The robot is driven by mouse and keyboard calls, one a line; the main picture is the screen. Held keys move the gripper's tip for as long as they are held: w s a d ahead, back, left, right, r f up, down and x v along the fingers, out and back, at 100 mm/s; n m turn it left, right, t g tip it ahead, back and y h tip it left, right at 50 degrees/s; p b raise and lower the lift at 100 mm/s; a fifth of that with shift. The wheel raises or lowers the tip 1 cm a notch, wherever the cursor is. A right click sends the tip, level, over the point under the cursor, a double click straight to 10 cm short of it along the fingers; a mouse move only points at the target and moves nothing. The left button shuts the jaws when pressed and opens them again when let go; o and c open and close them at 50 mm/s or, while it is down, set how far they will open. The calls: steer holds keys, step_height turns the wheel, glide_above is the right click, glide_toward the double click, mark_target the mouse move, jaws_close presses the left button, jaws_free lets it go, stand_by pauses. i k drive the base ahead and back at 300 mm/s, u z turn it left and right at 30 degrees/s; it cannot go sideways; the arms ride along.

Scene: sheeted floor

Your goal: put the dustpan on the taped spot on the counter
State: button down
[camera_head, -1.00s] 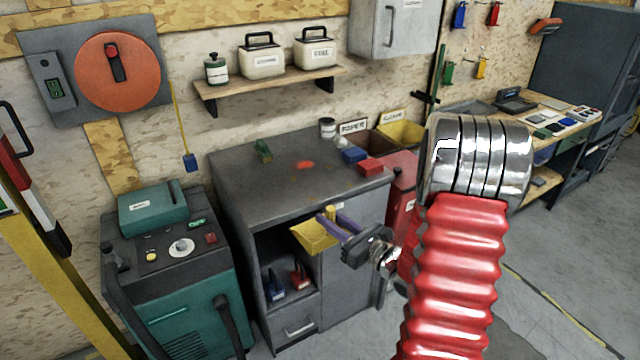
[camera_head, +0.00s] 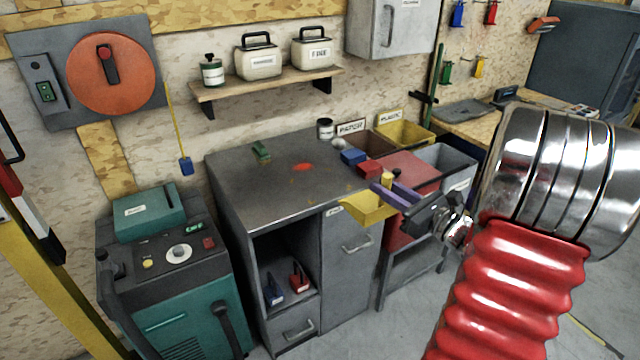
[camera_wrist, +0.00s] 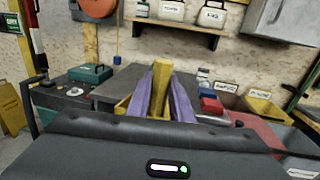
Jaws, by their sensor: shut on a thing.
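The yellow dustpan (camera_head: 364,208) is in the purple fingers of my gripper (camera_head: 391,191), which is shut on its handle. In the head view it hangs in the air by the grey counter's (camera_head: 240,185) front right corner. In the wrist view the dustpan's handle (camera_wrist: 161,76) stands upright between the fingers (camera_wrist: 163,100), and part of its pan shows behind them. An orange-red patch (camera_head: 303,167) lies on the counter top, left of and behind the dustpan. I cannot tell whether this patch is tape.
A green object (camera_head: 261,151) lies on the counter's back left. A can (camera_head: 325,128), a blue block (camera_head: 353,156) and a red block (camera_head: 370,167) are along its right side. Bins (camera_head: 405,130) stand beyond. The counter's middle and front left are clear.

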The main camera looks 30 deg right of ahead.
mark_target(320, 184)
steer(key=z, duration=0.05)
steer(key=i, duration=0.9)
steer(key=u, duration=0.05)
